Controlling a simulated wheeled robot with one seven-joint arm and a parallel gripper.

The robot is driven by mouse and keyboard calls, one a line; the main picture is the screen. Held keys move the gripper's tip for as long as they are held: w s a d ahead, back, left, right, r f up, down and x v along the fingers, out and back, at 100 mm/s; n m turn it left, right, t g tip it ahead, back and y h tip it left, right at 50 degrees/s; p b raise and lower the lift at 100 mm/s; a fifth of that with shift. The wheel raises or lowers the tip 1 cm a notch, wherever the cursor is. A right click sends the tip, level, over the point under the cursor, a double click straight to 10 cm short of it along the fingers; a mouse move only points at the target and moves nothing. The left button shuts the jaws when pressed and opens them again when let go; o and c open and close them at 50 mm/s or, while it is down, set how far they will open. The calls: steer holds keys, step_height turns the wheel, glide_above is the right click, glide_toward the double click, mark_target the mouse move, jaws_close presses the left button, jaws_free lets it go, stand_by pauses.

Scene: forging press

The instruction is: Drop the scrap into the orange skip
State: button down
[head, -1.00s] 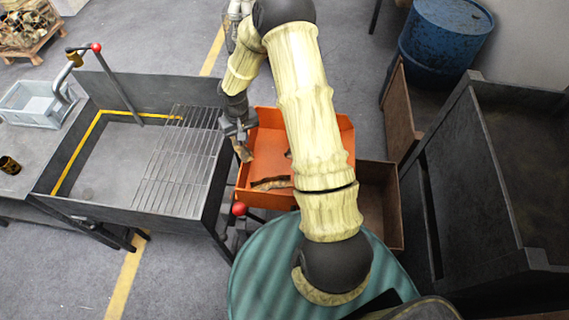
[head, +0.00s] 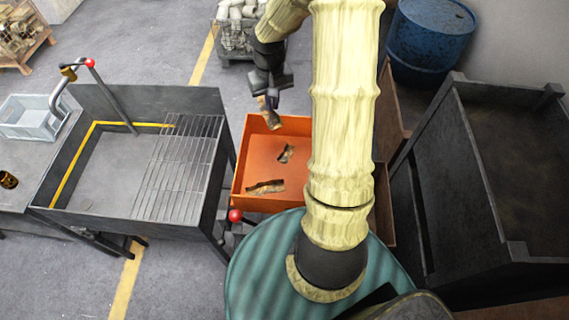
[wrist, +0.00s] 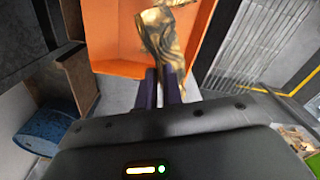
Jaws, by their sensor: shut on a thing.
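My gripper (head: 268,98) is shut on a brownish, jagged piece of scrap (head: 269,114). In the head view the scrap hangs below the fingers, over the far part of the orange skip (head: 240,166). In the wrist view the scrap (wrist: 160,32) stands out from between the two dark fingers (wrist: 160,88), with the orange skip (wrist: 118,62) behind it. Two other scrap pieces lie on the skip floor, one near the middle (head: 286,153) and one near the front (head: 265,187). My arm hides the skip's right side.
A dark tank with a wire rack (head: 180,165) stands left of the skip, with a red-knobbed lever (head: 235,216) at its front corner. A blue drum (head: 432,40) and a large dark bin (head: 450,190) stand to the right. A loaded pallet (head: 238,30) lies behind.

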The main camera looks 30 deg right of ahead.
steer(key=r, duration=0.1)
steer(key=s+d+r, duration=0.1)
steer(key=r, duration=0.1)
steer(key=s+d+r, duration=0.1)
steer(key=shift+r, duration=0.25)
steer(key=shift+f, duration=0.1)
step_height(320, 180, down, 6)
steer(key=b, duration=0.4)
steer(key=shift+s+b, duration=0.1)
steer(key=shift+b, duration=0.2)
